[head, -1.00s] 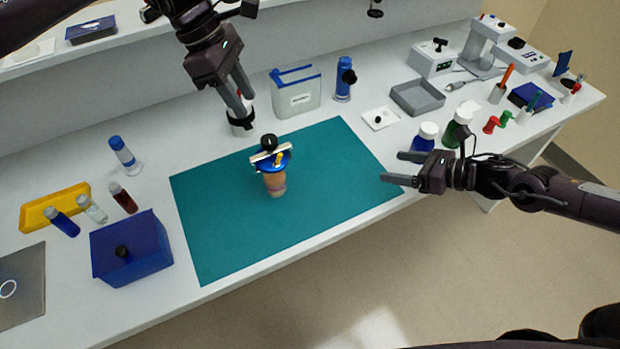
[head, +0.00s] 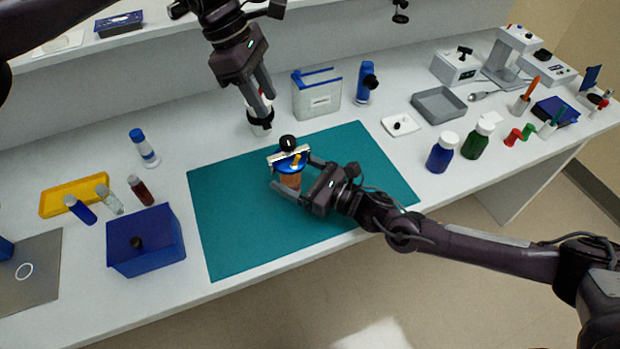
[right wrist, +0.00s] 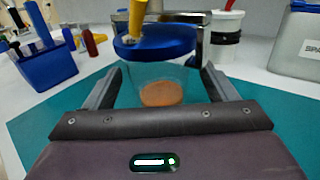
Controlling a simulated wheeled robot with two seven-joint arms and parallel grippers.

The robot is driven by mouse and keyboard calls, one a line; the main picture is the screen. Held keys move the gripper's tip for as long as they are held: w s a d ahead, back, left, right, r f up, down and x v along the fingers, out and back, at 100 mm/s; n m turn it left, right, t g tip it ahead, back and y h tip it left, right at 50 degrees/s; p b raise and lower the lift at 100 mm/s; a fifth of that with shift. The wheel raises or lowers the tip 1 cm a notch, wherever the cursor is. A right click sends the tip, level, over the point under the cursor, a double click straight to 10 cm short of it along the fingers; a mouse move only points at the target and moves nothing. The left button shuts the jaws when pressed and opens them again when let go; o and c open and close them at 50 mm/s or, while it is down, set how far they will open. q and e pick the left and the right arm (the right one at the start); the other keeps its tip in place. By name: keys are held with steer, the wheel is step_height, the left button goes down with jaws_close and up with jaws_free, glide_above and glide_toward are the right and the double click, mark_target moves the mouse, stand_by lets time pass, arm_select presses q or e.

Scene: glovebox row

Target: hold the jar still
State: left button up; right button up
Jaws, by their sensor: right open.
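The jar (head: 291,181) stands upright on the teal mat, with clear walls and orange-brown contents. It has a blue lid (right wrist: 155,42), with a metal bar, a black knob and a yellow part on top. My right gripper (head: 292,171) is open, with one finger on each side of the jar below the lid. In the right wrist view the jar (right wrist: 162,94) sits between the fingertips with gaps on both sides. My left gripper (head: 262,105) points down at a white cylinder with a black band (head: 260,126) behind the mat; whether its fingers hold it is unclear.
The teal mat (head: 230,235) is otherwise clear. A blue box (head: 146,250) stands to its left, and blue and green bottles (head: 440,158) to its right. A clear bin with a blue rim (head: 316,98) stands behind. The table's front edge runs below my right arm.

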steer(key=shift+x, duration=1.5)
steer(key=shift+c, duration=0.3)
steer(key=c, duration=1.3)
steer(key=shift+o, duration=0.2)
